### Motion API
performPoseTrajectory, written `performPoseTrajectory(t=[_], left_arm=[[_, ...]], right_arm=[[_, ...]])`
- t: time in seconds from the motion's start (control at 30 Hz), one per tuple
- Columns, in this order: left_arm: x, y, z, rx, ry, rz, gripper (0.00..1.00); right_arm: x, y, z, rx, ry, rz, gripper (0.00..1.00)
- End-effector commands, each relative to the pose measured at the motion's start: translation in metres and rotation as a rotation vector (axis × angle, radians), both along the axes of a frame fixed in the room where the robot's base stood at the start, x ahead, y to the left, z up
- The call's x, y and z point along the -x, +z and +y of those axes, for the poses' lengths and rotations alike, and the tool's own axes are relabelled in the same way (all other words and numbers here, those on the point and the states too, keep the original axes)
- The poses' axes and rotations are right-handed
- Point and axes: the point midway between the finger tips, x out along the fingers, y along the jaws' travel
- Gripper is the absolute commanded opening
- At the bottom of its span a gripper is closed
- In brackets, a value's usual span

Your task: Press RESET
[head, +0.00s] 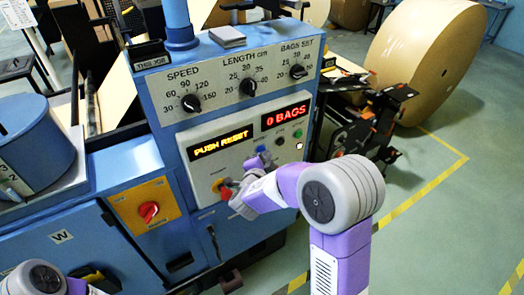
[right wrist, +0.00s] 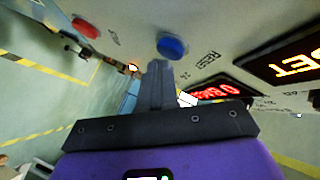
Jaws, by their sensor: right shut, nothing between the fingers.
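The blue RESET button (head: 261,149) is on the light control panel, below the red "0 BAGS" display. It also shows in the right wrist view (right wrist: 172,46), with the RESET label beside it. My right gripper (head: 262,160) is at the panel just below the button, its fingers partly hidden by my wrist. In the right wrist view its fingers (right wrist: 157,72) are shut and empty, with their tips close to the button. I cannot tell if they touch it. My left gripper (head: 101,281) is low at the left, its fingers unclear.
The amber display (head: 222,142) reads "PUSH RESET". A red button (right wrist: 85,27) is near the blue one in the right wrist view. A red rotary switch (head: 148,211) sits on an orange plate at left. Dials (head: 249,86) line the upper panel. A kraft roll (head: 425,55) stands behind.

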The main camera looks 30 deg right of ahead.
Motion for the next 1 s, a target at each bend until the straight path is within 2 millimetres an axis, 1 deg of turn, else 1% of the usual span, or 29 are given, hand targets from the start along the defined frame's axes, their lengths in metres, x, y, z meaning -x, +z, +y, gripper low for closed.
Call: performPoseTrajectory(t=[1.0], left_arm=[[0.0000,-0.0004,0.0000,0.000,0.000,0.000,0.00]], right_arm=[[-0.0092,0.0005,0.0006,0.000,0.000,-0.001,0.00]])
